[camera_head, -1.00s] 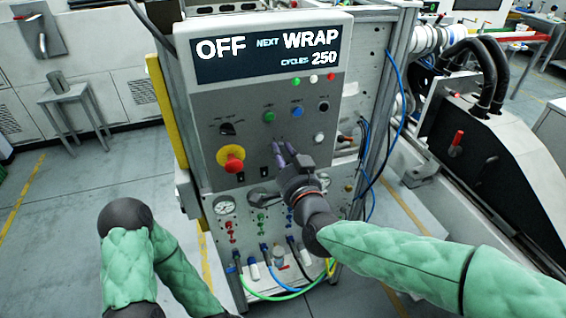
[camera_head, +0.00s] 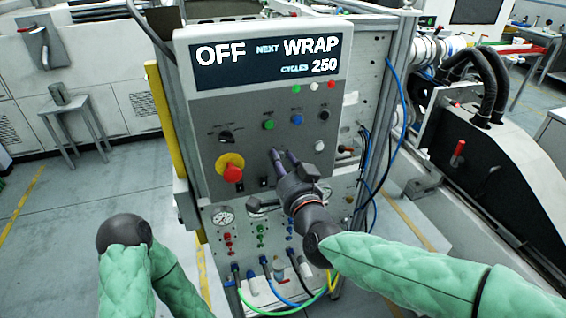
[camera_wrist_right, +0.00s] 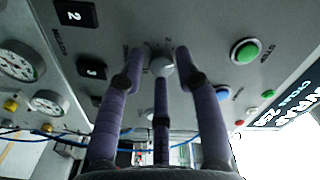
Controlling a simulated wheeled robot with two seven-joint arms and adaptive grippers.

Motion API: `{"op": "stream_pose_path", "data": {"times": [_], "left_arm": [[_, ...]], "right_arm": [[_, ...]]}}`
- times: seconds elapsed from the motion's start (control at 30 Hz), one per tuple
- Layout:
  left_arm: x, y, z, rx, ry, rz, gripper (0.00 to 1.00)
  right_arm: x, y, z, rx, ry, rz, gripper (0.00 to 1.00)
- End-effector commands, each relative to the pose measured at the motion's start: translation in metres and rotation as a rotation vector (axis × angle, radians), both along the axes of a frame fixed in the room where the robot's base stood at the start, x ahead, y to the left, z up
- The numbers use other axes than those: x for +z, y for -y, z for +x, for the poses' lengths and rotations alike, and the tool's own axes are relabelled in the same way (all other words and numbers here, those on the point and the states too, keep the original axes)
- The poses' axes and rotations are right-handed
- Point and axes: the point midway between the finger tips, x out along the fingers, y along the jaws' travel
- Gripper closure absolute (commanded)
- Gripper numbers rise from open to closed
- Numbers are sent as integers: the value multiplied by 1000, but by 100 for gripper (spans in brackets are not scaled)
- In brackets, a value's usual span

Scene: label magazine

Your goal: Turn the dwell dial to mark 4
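A small grey round knob (camera_wrist_right: 162,65) sits on the panel with printed marks around it, too small to read. I take it for the dwell dial; its setting cannot be read. In the head view my right gripper covers it. My right gripper (camera_head: 282,154) points at the lower middle of the grey control panel (camera_head: 215,110). In the wrist view its purple fingers (camera_wrist_right: 160,68) are spread around the knob, with gaps visible at its sides. Contact cannot be told. My left arm shows at lower left, but its gripper is out of view.
A red emergency knob (camera_head: 232,173) and a black selector (camera_head: 226,137) lie left of the gripper. Green (camera_head: 268,124), blue (camera_head: 297,119) and white (camera_head: 319,145) buttons are close by. Gauges (camera_head: 223,217) and hoses (camera_head: 285,301) are below.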

Motion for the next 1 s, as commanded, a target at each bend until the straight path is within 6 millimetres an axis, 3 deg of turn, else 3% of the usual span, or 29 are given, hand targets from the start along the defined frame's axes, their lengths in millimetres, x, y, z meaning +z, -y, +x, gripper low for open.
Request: {"op": "stream_pose_path", "data": {"times": [0.47,1.0], "left_arm": [[0,0,0,0,0,0,60],[0,0,0,0,0,0,60]], "right_arm": [[2,3,-7,0,4,1,52],[2,29,-88,1,4,2,52]]}}
